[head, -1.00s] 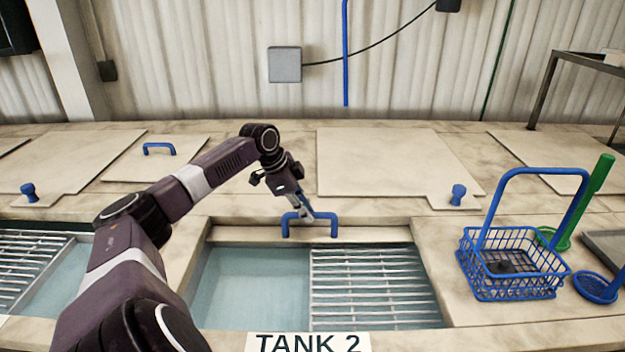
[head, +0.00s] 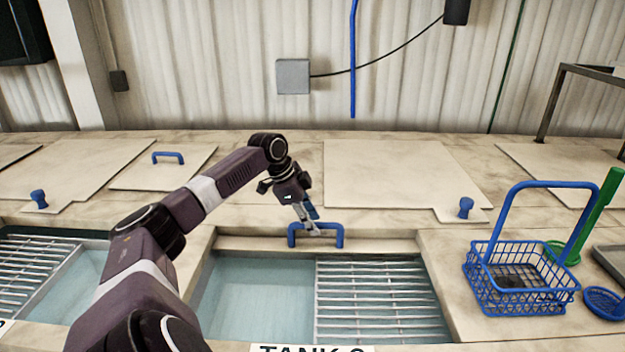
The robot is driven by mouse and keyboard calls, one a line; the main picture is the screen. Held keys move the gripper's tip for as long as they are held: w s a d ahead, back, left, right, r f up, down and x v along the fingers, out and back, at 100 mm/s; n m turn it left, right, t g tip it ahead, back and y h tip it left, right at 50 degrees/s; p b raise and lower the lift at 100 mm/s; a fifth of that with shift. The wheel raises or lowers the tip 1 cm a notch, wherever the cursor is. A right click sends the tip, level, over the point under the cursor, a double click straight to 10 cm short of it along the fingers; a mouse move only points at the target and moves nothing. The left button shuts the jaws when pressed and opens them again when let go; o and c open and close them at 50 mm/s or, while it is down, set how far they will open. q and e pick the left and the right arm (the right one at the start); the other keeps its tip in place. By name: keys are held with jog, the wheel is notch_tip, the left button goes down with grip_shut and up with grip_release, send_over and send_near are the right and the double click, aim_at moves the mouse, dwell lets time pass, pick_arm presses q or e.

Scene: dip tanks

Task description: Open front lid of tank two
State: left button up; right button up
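Tank two has an open front bay with pale blue water (head: 255,290) on its left half and a metal grate (head: 380,300) on its right half. The front lid (head: 375,243) shows as a narrow pale strip along the bay's back edge. It has a blue arch handle (head: 338,236). My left gripper (head: 312,228) points down at the handle, with its fingertips at the top bar. Whether the fingers are closed around the bar is too small to tell. My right gripper is not in view.
A blue wire basket (head: 520,285) with a tall handle stands right of the bay, beside a green-handled tool (head: 600,205). Flat lids with a blue knob (head: 466,207) and another blue handle (head: 168,157) lie behind. A neighbouring tank grate (head: 35,262) is at left.

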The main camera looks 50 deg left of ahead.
pick_arm(q)
jog(key=v, duration=1.2)
jog(key=shift+f, duration=0.15)
